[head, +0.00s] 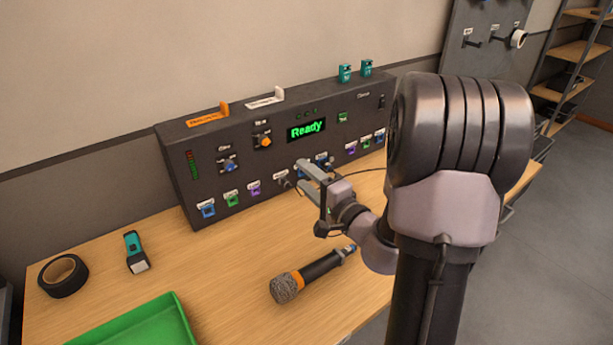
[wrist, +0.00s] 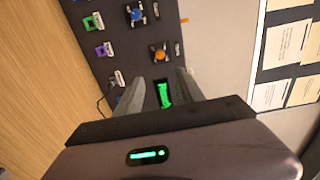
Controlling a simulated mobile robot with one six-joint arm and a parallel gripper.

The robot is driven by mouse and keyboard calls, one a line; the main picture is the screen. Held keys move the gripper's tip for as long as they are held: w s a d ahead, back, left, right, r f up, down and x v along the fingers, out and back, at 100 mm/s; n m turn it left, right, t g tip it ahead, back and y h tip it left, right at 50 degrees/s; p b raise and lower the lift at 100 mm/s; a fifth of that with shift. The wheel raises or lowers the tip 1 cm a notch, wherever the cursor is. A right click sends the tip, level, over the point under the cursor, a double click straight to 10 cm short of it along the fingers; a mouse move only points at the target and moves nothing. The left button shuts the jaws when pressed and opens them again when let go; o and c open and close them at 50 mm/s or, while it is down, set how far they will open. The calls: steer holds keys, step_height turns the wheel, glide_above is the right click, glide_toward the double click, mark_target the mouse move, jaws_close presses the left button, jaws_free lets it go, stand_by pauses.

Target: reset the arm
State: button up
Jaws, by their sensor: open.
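My gripper (head: 305,178) is open and empty in the head view. Its two fingers point at the lower front of the dark control panel (head: 270,185), close to the row of coloured sockets. I cannot tell whether a fingertip touches the panel. In the wrist view my gripper (wrist: 165,80) shows two spread fingers with the panel's green screen between them. The screen (head: 306,130) reads "Ready" in the head view.
A microphone (head: 310,275) lies on the wooden table (head: 230,290) below my gripper. A green tray (head: 140,325), black tape roll (head: 63,275) and teal torch (head: 135,251) are at left. Orange and white tabs (head: 265,99) and teal pieces (head: 345,73) stand on the panel's top. Shelves (head: 575,55) stand far right.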

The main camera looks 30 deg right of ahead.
stand_by(0.3)
steer(key=s+a+r+n+g+y, duration=0.25)
steer(key=a+n+y, duration=0.2)
steer(key=a, duration=0.65)
steer(key=s+a+r+n+g+y, duration=0.2)
steer(key=s+a+n+g+y, duration=0.3)
steer(key=a, duration=0.7)
steer(key=s+a+f+n+g+h, duration=0.25)
steer(key=s+a+g, duration=0.45)
steer(key=s, duration=0.4)
steer(key=s+d+r+n+t+h, duration=0.1)
steer(key=s+d+t+h, duration=0.1)
steer(key=s+d+h, duration=0.2)
steer(key=shift+s+d+h, duration=0.3)
steer(key=shift+d+h, duration=0.5)
steer(key=shift+d, duration=0.45)
